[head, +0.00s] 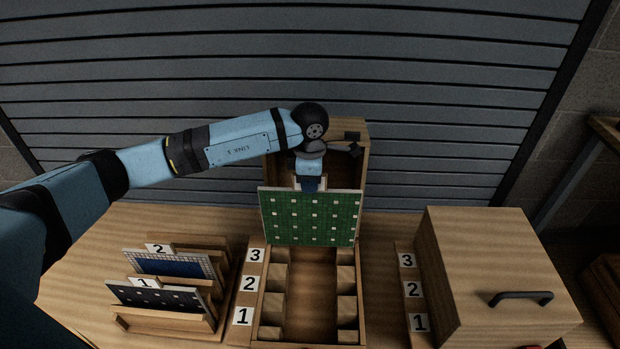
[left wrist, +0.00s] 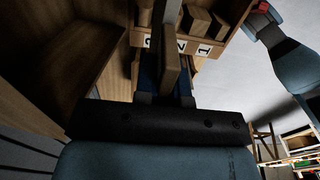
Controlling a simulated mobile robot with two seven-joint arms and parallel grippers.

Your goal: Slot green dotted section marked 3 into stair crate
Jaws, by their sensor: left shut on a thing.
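The green dotted section (head: 310,218), a square green panel with white dots, hangs upright over the back part of the stair crate (head: 362,300). My left gripper (head: 311,186) is shut on its top edge. In the left wrist view the panel (left wrist: 170,62) shows edge-on between the fingers of my left gripper (left wrist: 166,88). The crate has stepped wooden blocks along both sides and labels 3, 2 and 1 from back to front. The panel hides the crate's rear slots, so I cannot tell whether its lower edge is in a slot. My right gripper is not in view.
A wooden rack (head: 165,322) at the left holds a blue panel (head: 170,266) marked 2 and a dark dotted panel (head: 160,298) marked 1. A wooden box (head: 490,270) with a black handle stands at the right. A tall wooden back (head: 362,160) rises behind the crate.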

